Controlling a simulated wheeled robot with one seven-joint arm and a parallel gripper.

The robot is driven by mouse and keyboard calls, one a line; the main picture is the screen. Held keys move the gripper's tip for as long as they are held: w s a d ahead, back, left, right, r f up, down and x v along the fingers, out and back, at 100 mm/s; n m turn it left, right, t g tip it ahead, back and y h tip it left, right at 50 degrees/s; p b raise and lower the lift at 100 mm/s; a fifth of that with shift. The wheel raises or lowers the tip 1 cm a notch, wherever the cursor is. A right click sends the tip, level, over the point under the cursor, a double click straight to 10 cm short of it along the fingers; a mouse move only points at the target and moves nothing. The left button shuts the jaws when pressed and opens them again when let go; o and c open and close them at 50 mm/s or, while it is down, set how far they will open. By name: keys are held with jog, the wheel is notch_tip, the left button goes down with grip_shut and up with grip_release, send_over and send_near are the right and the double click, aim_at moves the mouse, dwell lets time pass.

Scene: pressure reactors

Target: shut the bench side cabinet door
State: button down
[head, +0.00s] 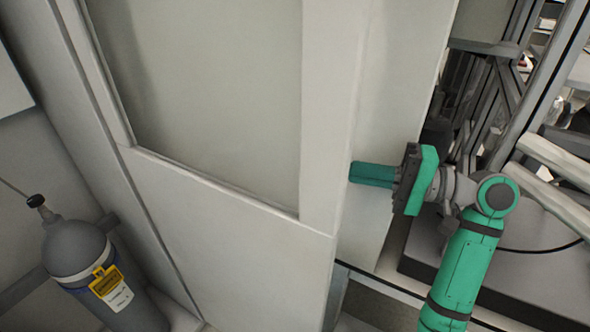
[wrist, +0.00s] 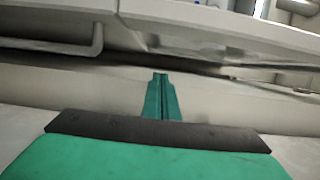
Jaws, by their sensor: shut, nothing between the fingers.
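A tall pale door (head: 230,235) with a large inset panel fills the middle of the head view; it seems to be the bench side cabinet door. Its right edge runs down just left of my gripper (head: 354,172). My gripper's green fingers are together, with nothing between them, and point left at this edge. I cannot tell whether the tips touch it or how far the door stands open. In the wrist view the shut fingers (wrist: 160,80) point at a pale surface (wrist: 215,98), with a grey bent handle (wrist: 97,42) at upper left.
A grey gas cylinder (head: 78,250) with a yellow tag stands at lower left. Metal framing (head: 505,75) and pale pipes (head: 555,165) are at right, close behind my arm. A dark grey flat block (head: 505,255) lies at lower right.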

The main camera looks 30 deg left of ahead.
aim_at(284, 175)
jog(key=shift+s+a, duration=1.05)
jog(key=shift+a, duration=0.5)
jog(key=shift+s+a, duration=1.1)
jog(key=shift+a, duration=0.5)
jog(key=shift+s+a, duration=1.05)
jog(key=shift+a, duration=0.5)
